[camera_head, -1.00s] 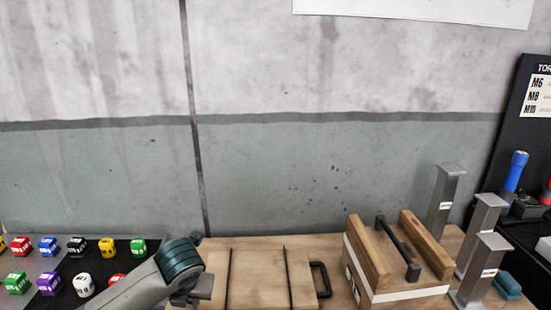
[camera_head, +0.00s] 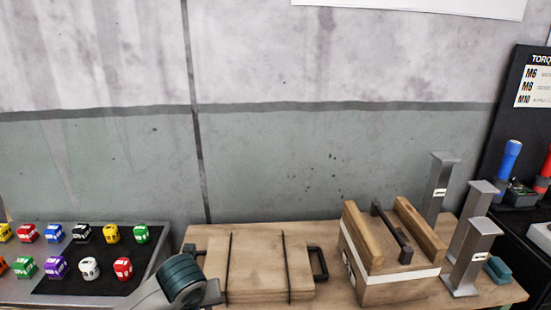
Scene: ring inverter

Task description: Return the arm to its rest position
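My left arm comes in from the bottom edge, left of centre, with a grey link and a dark teal ringed joint. Its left gripper (camera_head: 210,291) shows only in part as a grey end at the right of that joint, in front of the left end of a flat wooden case (camera_head: 257,262). I cannot tell whether its fingers are open or shut, and I see nothing held in it. My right arm and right gripper are not in view.
A tray (camera_head: 158,262) of several coloured cubes lies at left. A wooden block with a dark handle (camera_head: 392,233) stands right of the case, beside grey metal posts (camera_head: 470,255). A teal piece (camera_head: 498,270) lies at far right. A dark torque board (camera_head: 507,130) stands behind.

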